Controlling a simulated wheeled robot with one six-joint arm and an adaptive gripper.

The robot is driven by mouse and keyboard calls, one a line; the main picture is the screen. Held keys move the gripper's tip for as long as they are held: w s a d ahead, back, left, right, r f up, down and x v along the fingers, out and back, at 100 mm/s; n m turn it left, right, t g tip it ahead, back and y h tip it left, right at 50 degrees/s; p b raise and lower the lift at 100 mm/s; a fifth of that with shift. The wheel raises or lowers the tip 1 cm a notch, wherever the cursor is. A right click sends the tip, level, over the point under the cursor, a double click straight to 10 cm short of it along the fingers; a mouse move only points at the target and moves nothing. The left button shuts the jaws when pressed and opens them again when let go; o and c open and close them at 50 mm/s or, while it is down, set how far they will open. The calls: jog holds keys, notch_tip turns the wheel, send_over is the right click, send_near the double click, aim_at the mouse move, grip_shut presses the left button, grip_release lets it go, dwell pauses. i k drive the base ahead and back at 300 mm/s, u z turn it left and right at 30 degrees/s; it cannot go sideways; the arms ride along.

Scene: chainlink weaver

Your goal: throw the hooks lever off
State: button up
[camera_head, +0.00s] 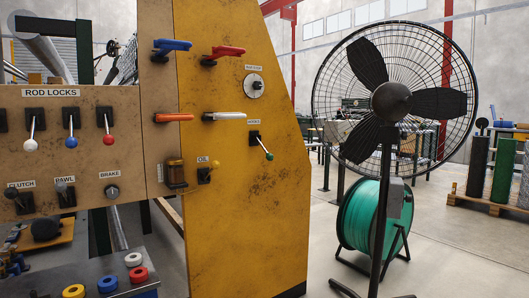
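A small lever with a green ball knob (269,156) sits on the yellow panel (285,120), right of centre. Its thin shaft slants down and to the right from a black plate (254,136). The small white label (254,121) above it is too small to read surely, so I cannot confirm that this is the hooks lever. No other lever in view carries a readable hooks label. My gripper is not in view.
Rod-lock levers (68,128) line the left panel. A black fan (390,100) and green hose reel (372,215) stand right.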

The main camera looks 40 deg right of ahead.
aim_at(269, 156)
jog(key=z, duration=0.45)
jog(key=i, duration=0.85)
jog(key=u, duration=0.3)
